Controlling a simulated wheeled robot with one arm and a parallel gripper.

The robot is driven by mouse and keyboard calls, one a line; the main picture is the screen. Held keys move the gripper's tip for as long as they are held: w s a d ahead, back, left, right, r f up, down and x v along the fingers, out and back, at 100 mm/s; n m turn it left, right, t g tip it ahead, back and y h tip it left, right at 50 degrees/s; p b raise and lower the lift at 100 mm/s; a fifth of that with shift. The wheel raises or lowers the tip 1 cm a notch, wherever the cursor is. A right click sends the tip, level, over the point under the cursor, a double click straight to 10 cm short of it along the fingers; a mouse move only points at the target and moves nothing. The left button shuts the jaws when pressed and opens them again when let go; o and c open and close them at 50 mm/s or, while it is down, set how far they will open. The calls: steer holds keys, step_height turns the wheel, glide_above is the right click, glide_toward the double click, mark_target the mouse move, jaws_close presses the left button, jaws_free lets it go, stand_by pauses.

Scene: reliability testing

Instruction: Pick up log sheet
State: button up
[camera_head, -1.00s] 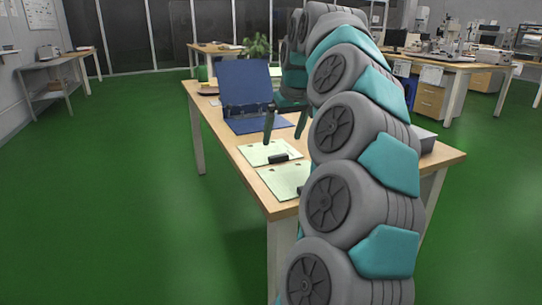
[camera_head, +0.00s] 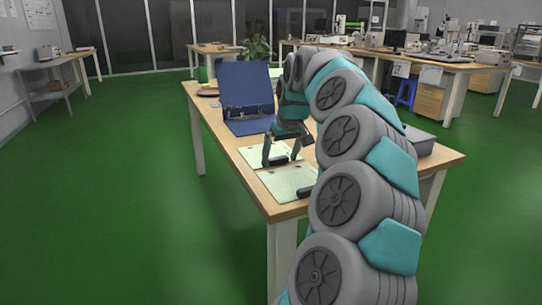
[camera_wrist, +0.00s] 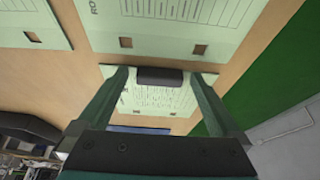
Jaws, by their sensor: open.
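Two pale green log sheets lie on the wooden table in the head view, a farther one (camera_head: 250,152) and a nearer one (camera_head: 288,180). My gripper (camera_head: 281,162) is low over the farther sheet, pointing down, fingers apart. A small black block (camera_head: 279,161) lies on that sheet between the fingers. In the wrist view the open fingers (camera_wrist: 160,73) straddle the black block (camera_wrist: 160,76) and a printed sheet (camera_wrist: 155,97). Another sheet (camera_wrist: 165,38) and a third (camera_wrist: 25,22) show at the top. Whether the fingers touch the paper, I cannot tell.
A grey box (camera_head: 418,140) is at the table's right, partly behind my arm. Another black block (camera_head: 304,192) is at the nearer sheet's edge. Green floor is clear at left.

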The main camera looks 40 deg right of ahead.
steer(key=shift+c, duration=0.2)
steer(key=c, duration=1.2)
steer(key=shift+r, duration=0.1)
steer(key=shift+c, duration=0.2)
